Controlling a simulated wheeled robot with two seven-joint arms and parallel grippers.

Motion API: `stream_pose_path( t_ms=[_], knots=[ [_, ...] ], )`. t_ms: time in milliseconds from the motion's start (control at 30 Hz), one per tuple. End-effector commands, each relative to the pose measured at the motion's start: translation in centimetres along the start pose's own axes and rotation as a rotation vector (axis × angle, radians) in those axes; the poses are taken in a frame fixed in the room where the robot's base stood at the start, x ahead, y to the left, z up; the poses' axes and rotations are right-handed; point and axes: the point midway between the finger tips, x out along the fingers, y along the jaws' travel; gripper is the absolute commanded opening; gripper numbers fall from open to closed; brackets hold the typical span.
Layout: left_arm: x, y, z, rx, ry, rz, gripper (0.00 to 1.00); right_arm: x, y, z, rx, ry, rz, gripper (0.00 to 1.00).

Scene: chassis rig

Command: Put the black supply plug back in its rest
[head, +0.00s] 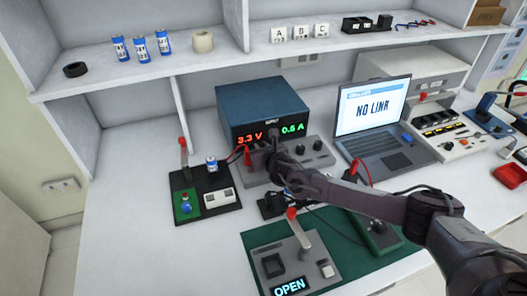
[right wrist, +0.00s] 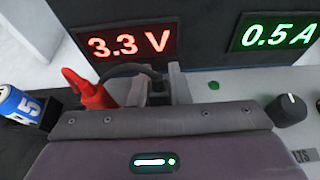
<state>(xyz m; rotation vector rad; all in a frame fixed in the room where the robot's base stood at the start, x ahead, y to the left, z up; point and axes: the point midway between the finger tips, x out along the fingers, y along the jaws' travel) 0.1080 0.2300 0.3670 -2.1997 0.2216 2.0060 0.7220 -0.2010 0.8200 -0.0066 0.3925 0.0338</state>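The blue supply (head: 262,108) stands at the back of the bench and reads 3.3 V and 0.5 A. My right gripper (head: 262,150) is low in front of its display, over the grey front panel. In the right wrist view the two pale fingertips are close together around the black plug (right wrist: 157,84), and a dark cable arcs from it to the left. The plug is mostly hidden by the gripper in the head view. A red plug (right wrist: 92,90) stands just left of the fingers, apart from them. I cannot make out the plug's rest. My left gripper is out of view.
Left of my right gripper is a black board (head: 212,182) with a battery, and a knob (right wrist: 290,107) is close on the right. A green mat (head: 340,232) with an OPEN box (head: 285,262) lies in front. The laptop (head: 374,118) reads NO LINK.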

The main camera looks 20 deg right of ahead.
Motion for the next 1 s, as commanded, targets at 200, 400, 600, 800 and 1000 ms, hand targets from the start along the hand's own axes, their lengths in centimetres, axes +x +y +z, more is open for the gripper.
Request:
stream_pose_path(
  t_ms=[200,400,600,800,1000],
  knots=[
    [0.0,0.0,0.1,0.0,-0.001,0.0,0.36,0.0,0.0,0.0,0.0,0.0,0.0,0.0],
    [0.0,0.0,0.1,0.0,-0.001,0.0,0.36,-0.1,0.0,0.1,0.0,0.0,0.0,0.0],
    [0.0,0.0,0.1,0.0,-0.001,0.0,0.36,-0.6,-0.1,1.6,0.001,-0.002,0.0,0.0],
    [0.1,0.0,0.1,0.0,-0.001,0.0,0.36,-2.0,-0.1,5.0,0.002,-0.004,0.0,0.0],
    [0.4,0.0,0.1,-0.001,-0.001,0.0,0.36,-4.0,0.0,9.8,0.001,-0.006,0.001,0.0]
  ],
)
